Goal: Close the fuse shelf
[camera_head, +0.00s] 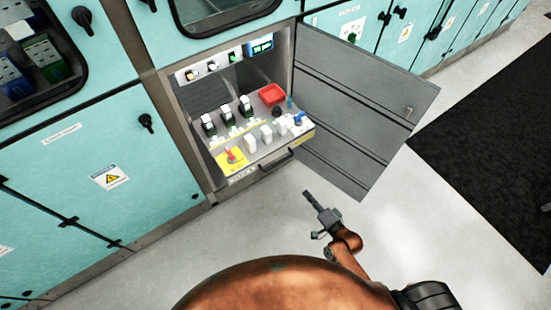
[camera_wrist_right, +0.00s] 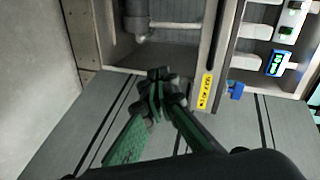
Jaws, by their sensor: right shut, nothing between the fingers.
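The fuse shelf (camera_head: 262,157) is pulled out of an open cabinet bay in the head view. It carries switches, white fuse blocks, a red tray (camera_head: 272,94) and a yellow plate with a red lever (camera_head: 230,155). A dark handle (camera_head: 276,165) runs along its front. My left gripper is out of view.
The grey cabinet door (camera_head: 355,105) stands open to the right of the shelf. Teal cabinets (camera_head: 75,165) line both sides. A black mat (camera_head: 490,150) lies on the right. The pale floor (camera_head: 165,265) in front is clear.

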